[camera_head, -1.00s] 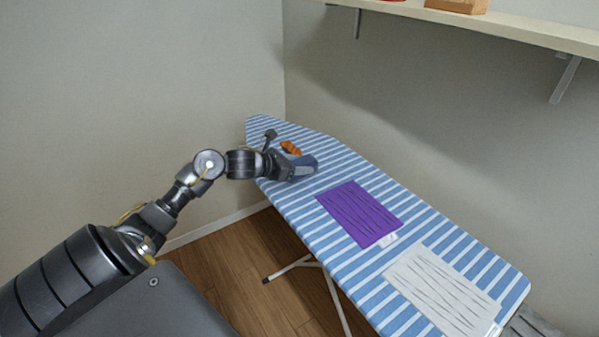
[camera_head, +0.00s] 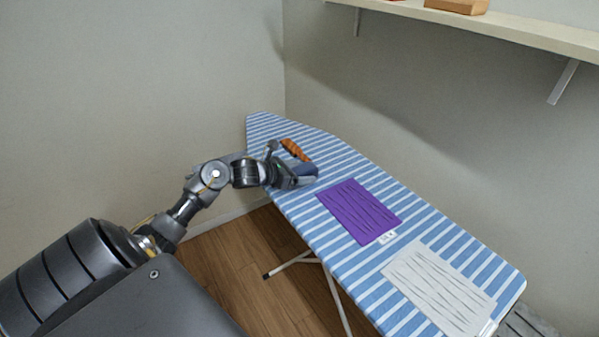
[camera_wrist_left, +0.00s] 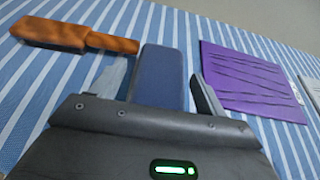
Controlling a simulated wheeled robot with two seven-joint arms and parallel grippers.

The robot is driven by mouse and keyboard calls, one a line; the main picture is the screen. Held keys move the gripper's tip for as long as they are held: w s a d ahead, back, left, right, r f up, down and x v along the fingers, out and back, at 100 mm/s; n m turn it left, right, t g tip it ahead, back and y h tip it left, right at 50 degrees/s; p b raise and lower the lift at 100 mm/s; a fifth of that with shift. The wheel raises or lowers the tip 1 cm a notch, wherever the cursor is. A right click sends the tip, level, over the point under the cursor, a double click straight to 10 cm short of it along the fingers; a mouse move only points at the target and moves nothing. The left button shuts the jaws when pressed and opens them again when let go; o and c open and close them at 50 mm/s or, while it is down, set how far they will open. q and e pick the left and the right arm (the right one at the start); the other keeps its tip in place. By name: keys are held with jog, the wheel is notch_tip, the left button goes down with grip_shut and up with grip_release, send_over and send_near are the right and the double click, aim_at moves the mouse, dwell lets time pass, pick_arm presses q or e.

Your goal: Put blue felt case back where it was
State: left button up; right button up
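The blue felt case (camera_head: 305,170) lies on the striped ironing board (camera_head: 345,160), beside the orange-brown object. In the left wrist view, the case (camera_wrist_left: 160,77) shows as a dark blue rounded block between the two fingers. My left gripper (camera_head: 290,178) is low at the board, around the near part of the case. In the wrist view its fingers (camera_wrist_left: 160,85) stand on either side of the case, with a visible gap on the left and a thin one on the right. The near end of the case is hidden by the gripper body. My right gripper is not in view.
An orange-brown wooden-looking object (camera_head: 295,150) lies just beyond the gripper. A purple cloth (camera_head: 358,210) and a white cloth (camera_head: 438,288) lie farther right on the board. A wall shelf (camera_head: 510,28) holds a wooden item (camera_head: 457,5) above the board.

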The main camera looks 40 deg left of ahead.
pick_arm(q)
jog(key=shift+r, duration=0.1)
jog(key=shift+r, duration=0.1)
jog(key=b+v, duration=0.1)
jog(key=v, duration=0.4)
jog(key=b+v, duration=0.1)
jog(key=v, duration=0.4)
jog(key=shift+s, duration=0.35)
jog(key=shift+s+a+r, duration=0.25)
jog(key=shift+s+r, duration=0.05)
jog(key=shift+s, duration=0.3)
jog(key=shift+d, duration=0.1)
